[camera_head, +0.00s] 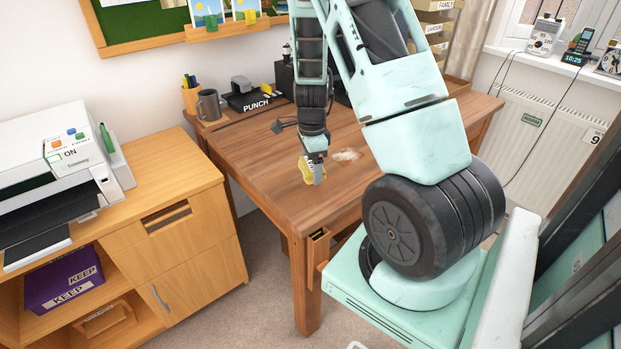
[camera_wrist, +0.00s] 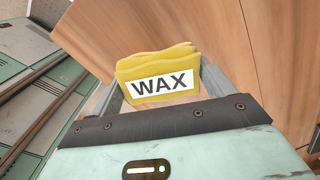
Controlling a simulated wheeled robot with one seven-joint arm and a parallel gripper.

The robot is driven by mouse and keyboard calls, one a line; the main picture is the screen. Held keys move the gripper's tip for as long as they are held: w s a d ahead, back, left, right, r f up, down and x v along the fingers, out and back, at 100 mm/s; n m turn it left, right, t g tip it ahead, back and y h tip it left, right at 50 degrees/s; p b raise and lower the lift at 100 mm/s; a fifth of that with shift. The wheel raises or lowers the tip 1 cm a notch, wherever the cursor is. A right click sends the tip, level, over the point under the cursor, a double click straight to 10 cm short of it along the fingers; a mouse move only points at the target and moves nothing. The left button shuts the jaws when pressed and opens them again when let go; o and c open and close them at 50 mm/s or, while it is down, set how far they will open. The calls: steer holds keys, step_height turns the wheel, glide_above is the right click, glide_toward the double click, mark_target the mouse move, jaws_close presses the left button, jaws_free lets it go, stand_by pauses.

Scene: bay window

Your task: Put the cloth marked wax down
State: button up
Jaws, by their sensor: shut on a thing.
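The yellow cloth (camera_wrist: 160,62) has a white label reading WAX, seen in the wrist view. It is folded and sits between the two fingers of my gripper (camera_wrist: 162,80). In the head view the cloth (camera_head: 307,176) hangs at the end of my arm, in front of the wooden desk (camera_head: 270,170), near its front left part. My gripper (camera_head: 316,160) points down and is shut on the cloth. I cannot tell whether the cloth touches the desk top.
A grey mug (camera_head: 208,105), a pen holder (camera_head: 190,97) and a black punch (camera_head: 255,100) stand at the desk's back left. A cabinet (camera_head: 190,240) with a printer (camera_head: 60,155) stands to the left. The desk's front left top is clear.

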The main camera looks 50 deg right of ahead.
steer(key=shift+f, duration=1.9)
steer(key=shift+f, duration=0.15)
steer(key=o, duration=0.8)
